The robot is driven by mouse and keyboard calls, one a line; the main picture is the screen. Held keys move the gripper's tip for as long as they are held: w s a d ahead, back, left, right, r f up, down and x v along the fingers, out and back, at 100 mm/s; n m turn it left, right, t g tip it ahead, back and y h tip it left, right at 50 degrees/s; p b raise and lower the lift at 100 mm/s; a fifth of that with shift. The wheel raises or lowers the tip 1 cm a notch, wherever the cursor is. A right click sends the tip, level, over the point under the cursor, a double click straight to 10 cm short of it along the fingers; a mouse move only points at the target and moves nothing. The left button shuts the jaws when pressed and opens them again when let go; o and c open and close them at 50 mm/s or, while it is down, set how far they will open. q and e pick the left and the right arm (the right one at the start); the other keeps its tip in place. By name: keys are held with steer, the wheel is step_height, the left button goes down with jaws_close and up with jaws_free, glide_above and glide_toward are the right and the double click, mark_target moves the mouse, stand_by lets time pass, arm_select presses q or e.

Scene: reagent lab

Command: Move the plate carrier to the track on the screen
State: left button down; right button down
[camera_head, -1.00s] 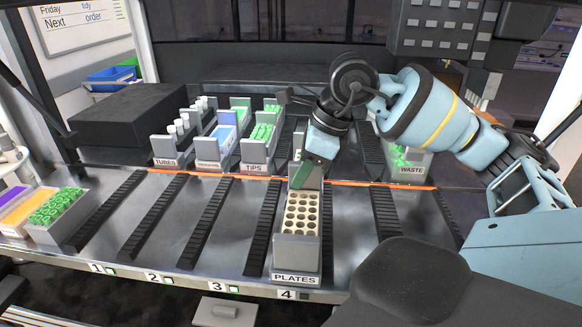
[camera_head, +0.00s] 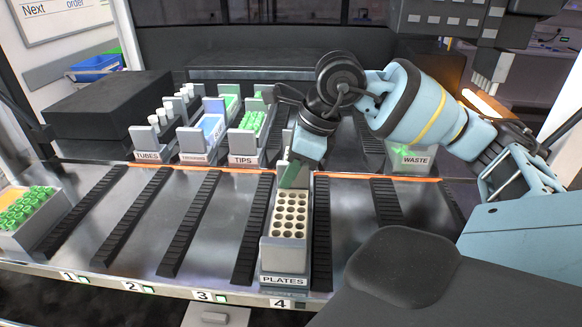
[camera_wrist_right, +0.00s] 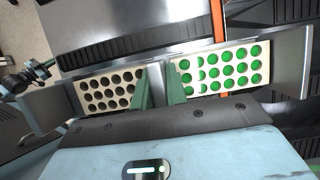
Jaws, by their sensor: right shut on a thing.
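The plate carrier (camera_head: 284,252), a long grey holder labelled PLATES, lies lengthwise on the deck behind the number 4. A cream plate with round wells shows in its front part. My right gripper (camera_head: 294,172) is over its middle. In the right wrist view, the green fingers of this gripper (camera_wrist_right: 159,88) are shut on the carrier's grey divider, between the dark-welled plate (camera_wrist_right: 112,91) and the green-welled plate (camera_wrist_right: 222,68). The carrier's far part is hidden behind my gripper in the head view. The screen (camera_head: 62,12) at upper left shows only "Next" and "order". My left gripper is not in view.
Carriers labelled TUBES (camera_head: 147,156), an unclear label (camera_head: 193,158), TIPS (camera_head: 243,161) and WASTE (camera_head: 414,160) stand at the back. A carrier with green tubes (camera_head: 50,232) is at far left. Dark rails divide the deck; tracks 1 to 3 are clear in front.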

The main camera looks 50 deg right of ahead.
steer(key=shift+s+r, duration=0.2)
steer(key=shift+w+a, duration=0.2)
steer(key=shift+w, duration=0.2)
steer(key=shift+f, duration=0.25)
steer(key=c, duration=1.4)
jaws_free()
steer(key=shift+s, duration=0.15)
steer(key=shift+r, duration=0.1)
